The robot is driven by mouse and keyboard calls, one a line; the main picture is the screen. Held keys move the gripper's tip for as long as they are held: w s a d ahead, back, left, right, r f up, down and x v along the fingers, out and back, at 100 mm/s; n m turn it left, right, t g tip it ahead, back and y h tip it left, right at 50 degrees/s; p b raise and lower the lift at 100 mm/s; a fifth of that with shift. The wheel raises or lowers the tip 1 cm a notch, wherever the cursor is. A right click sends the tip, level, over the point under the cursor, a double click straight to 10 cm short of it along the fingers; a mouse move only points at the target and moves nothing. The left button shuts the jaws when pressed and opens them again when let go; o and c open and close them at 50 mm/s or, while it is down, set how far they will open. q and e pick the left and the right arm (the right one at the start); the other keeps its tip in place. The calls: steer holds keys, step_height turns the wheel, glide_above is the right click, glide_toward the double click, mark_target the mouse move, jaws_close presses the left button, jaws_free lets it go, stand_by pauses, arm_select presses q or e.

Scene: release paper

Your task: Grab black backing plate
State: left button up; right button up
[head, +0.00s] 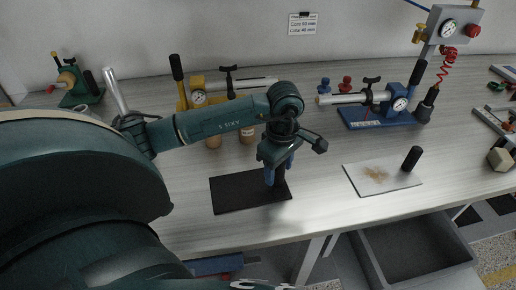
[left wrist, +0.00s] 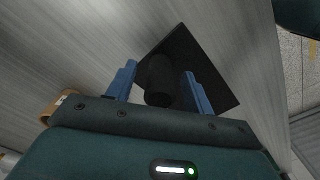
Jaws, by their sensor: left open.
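The black backing plate (head: 235,192) lies flat on the light wood-grain table, left of the middle in the head view. A black upright handle (head: 280,174) stands near its right end. The plate also shows in the left wrist view (left wrist: 207,67), with the handle (left wrist: 158,80) between the fingers. My left gripper (head: 278,178) is above the plate's right part, pointing down, with its blue fingers open on either side of the handle. In the left wrist view the left gripper (left wrist: 160,88) shows a gap between each finger and the handle. My right gripper is not in view.
A pale plate (head: 400,181) with a brown patch and a black handle lies to the right. A blue-based press (head: 380,117) and a yellow press (head: 199,97) stand behind. A grey bin (head: 415,240) sits below the table's front edge.

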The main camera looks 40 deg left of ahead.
arm_select(q)
jaws_close()
stand_by(0.5)
steer(key=shift+r, duration=0.1)
